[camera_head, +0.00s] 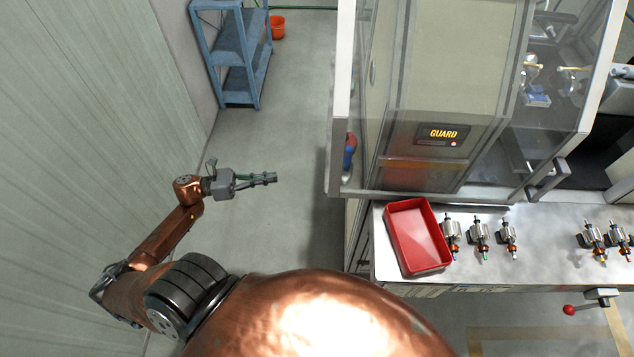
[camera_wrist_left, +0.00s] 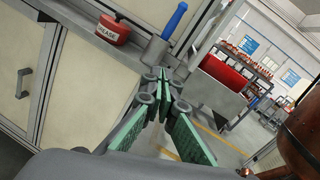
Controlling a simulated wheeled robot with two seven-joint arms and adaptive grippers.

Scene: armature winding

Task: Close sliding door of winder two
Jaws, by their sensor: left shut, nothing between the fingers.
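The winder cabinet with a GUARD sign (camera_head: 443,133) stands at the right in the head view. A clear framed sliding door (camera_head: 505,125) with a grey bar handle (camera_head: 546,180) is on its front. An uncovered dark space shows to the right of the door frame. I cannot tell from a label which winder this is. My left gripper (camera_head: 268,179) is shut and empty over the open floor, well left of the cabinet and apart from the handle. In the left wrist view its green-padded fingers (camera_wrist_left: 165,88) meet at the tips. My right gripper is not in view.
A red tray (camera_head: 418,237) and several armatures (camera_head: 478,234) lie on the bench below the door. A blue shelf (camera_head: 233,50) and orange bucket (camera_head: 277,27) stand at the back. In the left wrist view, a red grease can (camera_wrist_left: 113,29) sits on a ledge. Floor around the gripper is clear.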

